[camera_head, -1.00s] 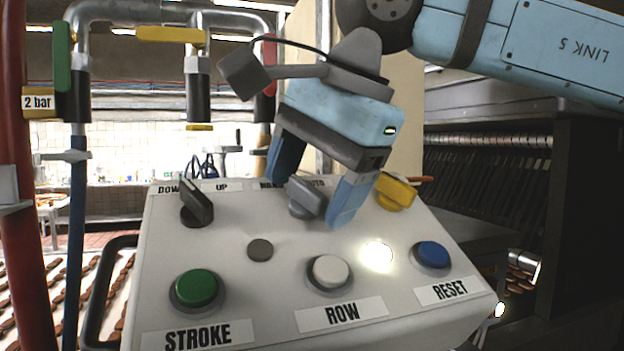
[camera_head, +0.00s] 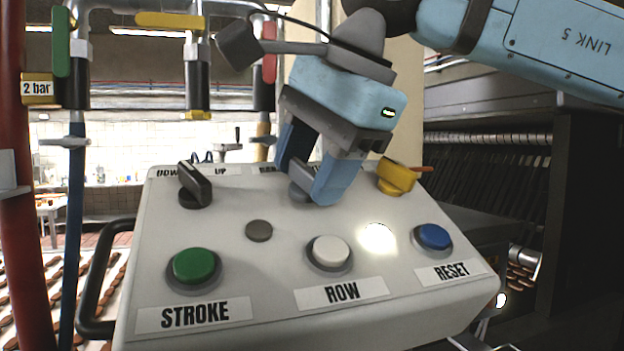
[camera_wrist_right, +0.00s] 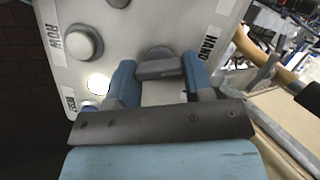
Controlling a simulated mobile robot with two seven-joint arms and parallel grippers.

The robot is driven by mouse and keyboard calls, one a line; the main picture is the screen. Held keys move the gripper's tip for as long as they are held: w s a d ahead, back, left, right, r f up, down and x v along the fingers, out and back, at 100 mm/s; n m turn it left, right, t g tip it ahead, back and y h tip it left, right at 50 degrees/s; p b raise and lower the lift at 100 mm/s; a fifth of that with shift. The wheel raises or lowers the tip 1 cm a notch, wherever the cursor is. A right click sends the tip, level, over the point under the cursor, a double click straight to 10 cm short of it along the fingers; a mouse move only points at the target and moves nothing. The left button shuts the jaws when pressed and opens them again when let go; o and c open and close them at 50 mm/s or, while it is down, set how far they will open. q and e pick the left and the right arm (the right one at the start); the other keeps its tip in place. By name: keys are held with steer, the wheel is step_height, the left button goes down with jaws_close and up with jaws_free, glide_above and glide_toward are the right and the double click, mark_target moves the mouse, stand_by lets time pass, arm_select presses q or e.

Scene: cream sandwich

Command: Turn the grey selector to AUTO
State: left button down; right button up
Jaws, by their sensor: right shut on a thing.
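The grey selector (camera_head: 299,191) is on the white control panel (camera_head: 225,290), in the upper middle, mostly hidden behind my right gripper (camera_head: 313,178) in the head view. The blue fingers of this gripper are shut on the selector's knob, one on each side. In the right wrist view the knob (camera_wrist_right: 160,68) spans the gap between the fingertips (camera_wrist_right: 158,82). A HAND label (camera_wrist_right: 209,45) shows there. The AUTO label is hidden behind the gripper, and I cannot tell which label the knob points to. My left gripper is not in view.
A black selector (camera_head: 195,185) is left of the gripper and a yellow one (camera_head: 397,176) close on its right. Green (camera_head: 194,265), white (camera_head: 330,252) and blue (camera_head: 433,238) buttons lie nearer. A lit lamp (camera_head: 377,238) glows. Pipes with coloured valve handles stand behind.

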steer(key=m+b, duration=0.1)
steer(key=b, duration=0.1)
steer(key=m+b, duration=0.2)
steer(key=shift+f+t, duration=0.3)
steer(key=shift+f, duration=0.1)
steer(key=m+b, duration=0.3)
steer(key=shift+s+t+y, duration=0.1)
steer(key=shift+t+y, duration=0.3)
steer(key=shift+s+r+m+t+b, duration=0.1)
steer(key=shift+m+t+b, duration=0.2)
steer(key=shift+m+b, duration=0.8)
arm_select(q)
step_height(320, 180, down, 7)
steer(key=b, duration=0.1)
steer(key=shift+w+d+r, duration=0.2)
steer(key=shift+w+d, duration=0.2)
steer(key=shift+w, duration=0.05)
arm_select(e)
steer(key=shift+r+m+t, duration=0.15)
steer(key=shift+m+t, duration=0.15)
steer(key=shift+m, duration=1)
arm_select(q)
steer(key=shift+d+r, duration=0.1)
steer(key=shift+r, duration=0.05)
arm_select(e)
steer(key=shift+d, duration=0.1)
steer(key=o, duration=0.9)
